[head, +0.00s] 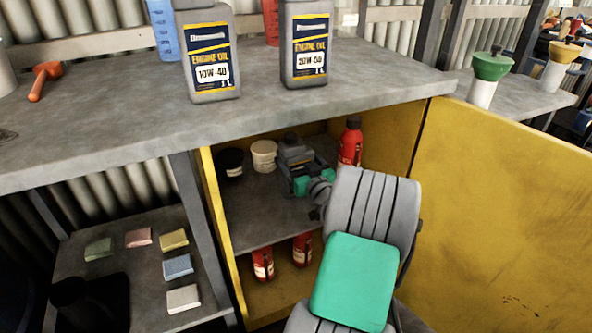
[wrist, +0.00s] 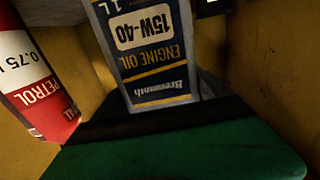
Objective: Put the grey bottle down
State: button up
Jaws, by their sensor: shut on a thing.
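The grey bottle (head: 296,152) is inside the yellow cabinet, at the upper shelf (head: 262,222). In the wrist view the grey bottle (wrist: 152,55) shows a blue 15W-40 engine oil label, which reads upside down in that picture. My gripper (head: 300,183), with green parts, is shut on the bottle from the near side. My gripper and arm hide part of the bottle and shelf. I cannot tell whether the bottle's lower end touches the shelf.
A red petrol bottle (head: 350,145) stands right of the grey bottle. A white tub (head: 264,156) and a dark tub (head: 230,163) stand left. Red bottles (head: 263,265) are on the cabinet floor. The yellow door (head: 500,210) is open at right. The worktop (head: 130,115) lies above.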

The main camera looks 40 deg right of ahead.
jog(key=shift+f, duration=0.8)
jog(key=o, duration=1.9)
jog(key=shift+f, duration=0.15)
jog(key=p+v, duration=0.1)
jog(key=v, duration=1.1)
